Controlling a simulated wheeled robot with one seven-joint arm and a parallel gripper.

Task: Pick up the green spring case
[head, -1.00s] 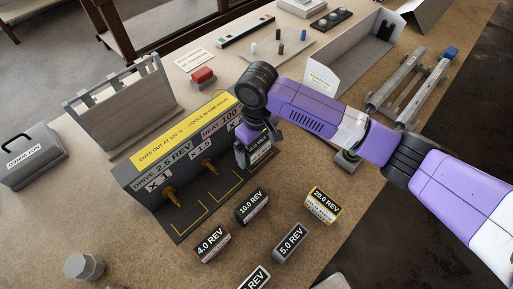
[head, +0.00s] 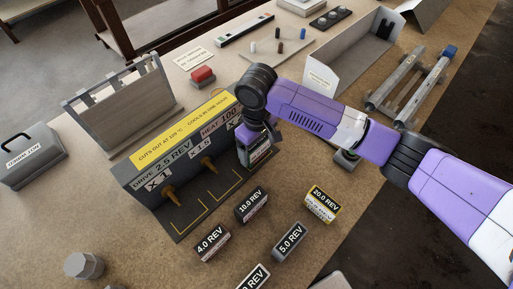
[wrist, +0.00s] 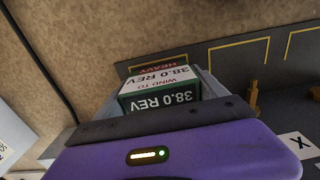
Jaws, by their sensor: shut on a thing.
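The green spring case (head: 259,157) stands in the right-hand bay of the drive unit, upright as far as I can see. In the wrist view the case (wrist: 160,98) has a dark green side and a white top reading "WIND TO 38.0 REV", with a red "HEAVY" strip. My gripper (head: 256,143) comes down over it from above and is shut on it, with a finger along each side. In the wrist view my gripper (wrist: 165,84) partly hides the case's lower part. I cannot tell whether the case touches the surface below.
The drive unit (head: 150,178) with brass pegs stands right behind the case. Cases marked 10.0 (head: 251,205), 4.0 (head: 211,243), 5.0 (head: 290,241) and 20.0 REV (head: 322,203) stand in front.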

